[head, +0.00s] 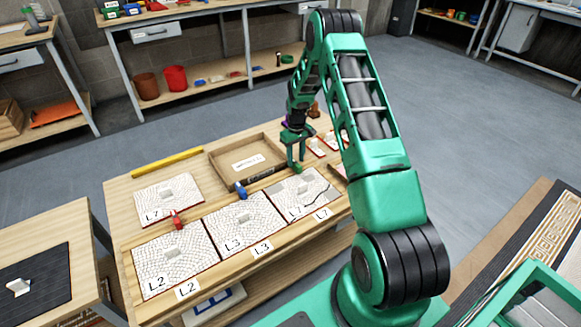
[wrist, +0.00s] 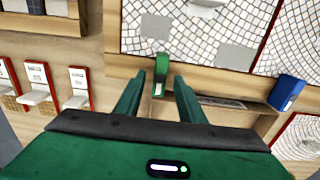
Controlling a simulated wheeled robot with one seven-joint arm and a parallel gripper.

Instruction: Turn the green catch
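The green catch (wrist: 162,68) is at the edge of a mosaic panel in the wrist view. It also shows in the head view (head: 297,170), partly hidden by my gripper (head: 296,155). In the wrist view my gripper (wrist: 160,79) is open, its two green fingers apart with the catch appearing in the gap between their tips. I see no contact, and cannot tell whether the tips reach down around it. The panel marked L7 (head: 307,187) lies in the rack by the catch, with a dark crack-like line across it.
A blue catch (head: 241,190) and a red catch (head: 176,218) sit along the same rail. Panels L3 (head: 240,228) and L2 (head: 170,262) lie left of L7. A wooden tray (head: 217,167), a loose panel (head: 165,203) and a yellow bar (head: 167,162) are behind the rail.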

